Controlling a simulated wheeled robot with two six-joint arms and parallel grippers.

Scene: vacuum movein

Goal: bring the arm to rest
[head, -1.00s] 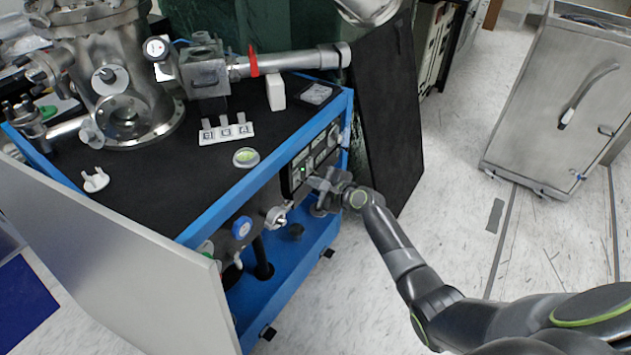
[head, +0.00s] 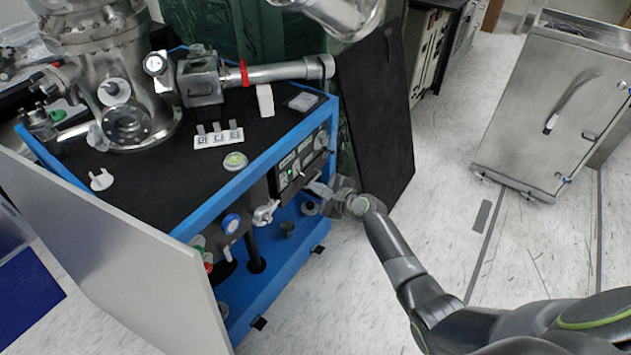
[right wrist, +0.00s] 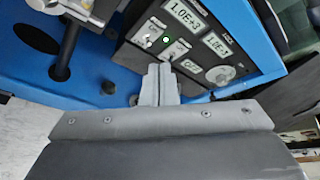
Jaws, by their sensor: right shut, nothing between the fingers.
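My right arm (head: 400,265) reaches in from the lower right of the head view. Its gripper (head: 316,188) is just in front of the control panel (head: 301,160) on the blue cart's side, near the panel's lower right. In the right wrist view the fingers (right wrist: 158,80) are together with nothing between them. They point toward the lower edge of the panel (right wrist: 190,45), with its lit displays, switches and a green light. I cannot tell whether the tips touch it. My left gripper is not in view.
The blue cart (head: 275,160) carries a steel vacuum chamber (head: 100,60) and a pipe. A grey board (head: 110,255) stands at its left front. A black panel (head: 375,120) leans behind my gripper. A steel cabinet (head: 545,105) stands at right. Pale floor between is open.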

